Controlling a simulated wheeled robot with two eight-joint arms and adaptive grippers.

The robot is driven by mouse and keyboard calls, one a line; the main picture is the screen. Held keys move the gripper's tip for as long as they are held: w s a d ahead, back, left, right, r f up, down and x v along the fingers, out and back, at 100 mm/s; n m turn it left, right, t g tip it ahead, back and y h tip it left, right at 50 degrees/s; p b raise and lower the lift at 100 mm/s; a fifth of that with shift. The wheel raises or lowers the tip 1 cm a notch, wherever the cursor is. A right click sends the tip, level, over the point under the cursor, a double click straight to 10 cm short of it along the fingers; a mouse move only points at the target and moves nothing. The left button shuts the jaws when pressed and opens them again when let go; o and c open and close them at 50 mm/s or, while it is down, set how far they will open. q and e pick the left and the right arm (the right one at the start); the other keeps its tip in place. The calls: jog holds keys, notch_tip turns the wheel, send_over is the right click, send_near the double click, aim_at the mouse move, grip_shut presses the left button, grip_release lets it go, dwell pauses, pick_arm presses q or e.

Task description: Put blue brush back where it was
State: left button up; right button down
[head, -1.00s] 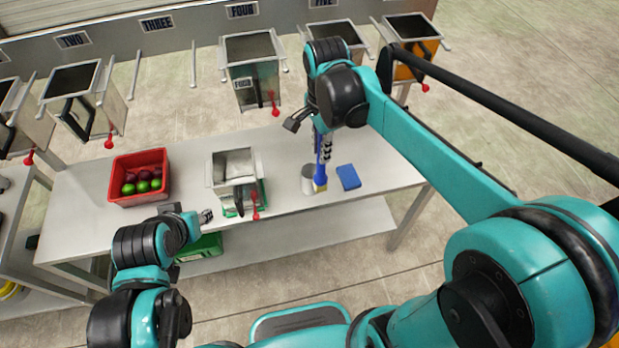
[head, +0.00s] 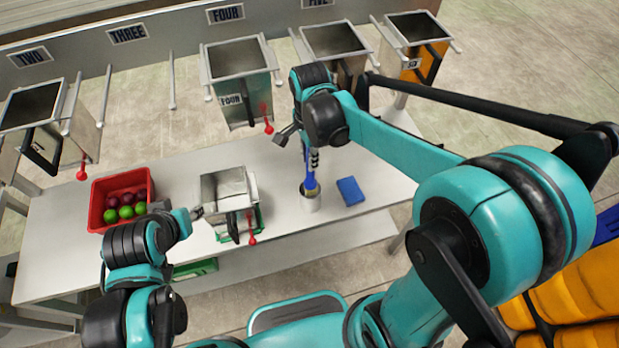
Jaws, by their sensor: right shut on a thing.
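The blue brush (head: 310,181) hangs upright, bristles down, under my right gripper (head: 308,152), which is shut on its handle. The brush's lower end is at the mouth of a small white-grey cup (head: 311,202) on the table. It overlaps the cup's opening; how deep it sits inside I cannot tell. My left gripper (head: 197,212) is beside the small metal box, left of it and apart from the brush; its fingers are too small to tell open or shut.
A blue sponge-like block (head: 350,191) lies right of the cup on the white table (head: 285,160). A metal hopper box (head: 228,190) stands left of the cup. A red crate (head: 96,214) with fruit is at the left. Numbered metal bins (head: 240,60) hang along the back.

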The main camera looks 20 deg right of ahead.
aim_at(310, 175)
notch_tip(310, 175, down, 3)
jog(key=shift+w+f+b, duration=0.1)
jog(key=shift+f+b, duration=0.1)
jog(key=shift+b, duration=0.1)
jog(key=shift+f, duration=0.45)
jog(key=shift+f+b, duration=0.6)
jog(key=shift+f, duration=1.2)
jog(key=c, duration=1.4)
grip_release()
jog(key=shift+f, duration=0.1)
